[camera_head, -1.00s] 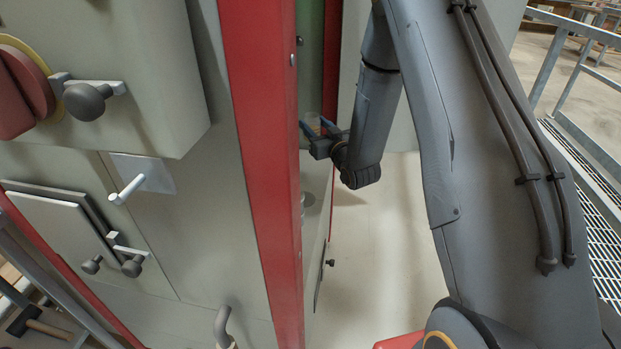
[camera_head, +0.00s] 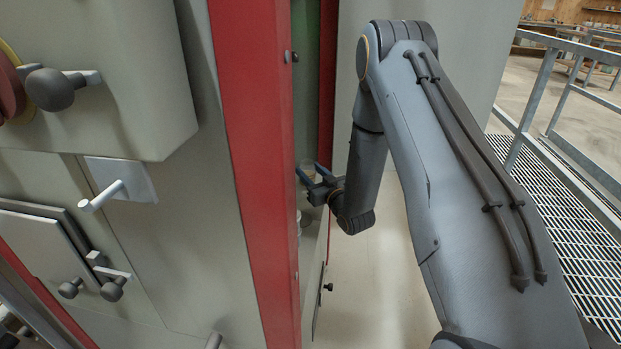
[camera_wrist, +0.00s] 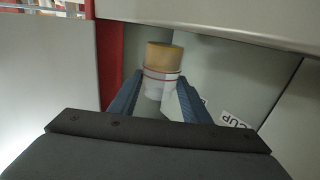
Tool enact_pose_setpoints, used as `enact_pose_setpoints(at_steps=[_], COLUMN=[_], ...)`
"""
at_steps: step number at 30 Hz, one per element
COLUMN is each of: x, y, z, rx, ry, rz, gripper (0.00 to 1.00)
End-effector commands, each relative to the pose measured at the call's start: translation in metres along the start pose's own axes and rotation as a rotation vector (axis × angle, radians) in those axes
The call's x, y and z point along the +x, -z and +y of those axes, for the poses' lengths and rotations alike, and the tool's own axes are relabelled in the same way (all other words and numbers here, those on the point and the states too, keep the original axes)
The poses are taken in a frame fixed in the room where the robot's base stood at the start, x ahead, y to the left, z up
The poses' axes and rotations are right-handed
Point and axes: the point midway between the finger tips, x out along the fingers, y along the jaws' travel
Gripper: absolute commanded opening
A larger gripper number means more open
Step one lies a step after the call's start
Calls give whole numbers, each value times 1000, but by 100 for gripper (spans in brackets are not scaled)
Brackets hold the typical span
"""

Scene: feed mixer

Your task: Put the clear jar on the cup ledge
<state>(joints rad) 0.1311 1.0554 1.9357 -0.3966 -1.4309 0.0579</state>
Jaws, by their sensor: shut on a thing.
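The clear jar (camera_wrist: 162,72) is in the wrist view, between the two blue fingers of my gripper (camera_wrist: 160,95). It shows a tan upper part and a pale lower part with a thin red line around it. My gripper is shut on it. In the head view my gripper (camera_head: 316,184) is in the recess behind the red post, and the jar cannot be made out there. A white label reading "CUP" (camera_wrist: 236,121) lies just right of the fingers in the wrist view. I cannot tell whether the jar touches the ledge.
The red post (camera_head: 255,170) stands close on the left of my gripper. A small pale round object (camera_head: 299,222) shows below the gripper, partly hidden by the post. A grey panel edge (camera_wrist: 230,35) crosses above the jar. A railing (camera_head: 535,90) stands at the right.

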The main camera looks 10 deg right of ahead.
Motion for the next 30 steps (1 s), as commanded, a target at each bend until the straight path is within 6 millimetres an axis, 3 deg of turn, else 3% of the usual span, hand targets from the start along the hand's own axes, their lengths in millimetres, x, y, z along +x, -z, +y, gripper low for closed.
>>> enact_pose_setpoints(at_steps=[4,16,17,20,30], x=[0,0,0,0,0], y=[-18,-23,-22,-22,-18], z=[0,0,0,0,0], rx=[0,0,0,0,0], ry=[0,0,0,0,0], rz=[1,1,1,1,1], gripper=[15,15,47,62,62])
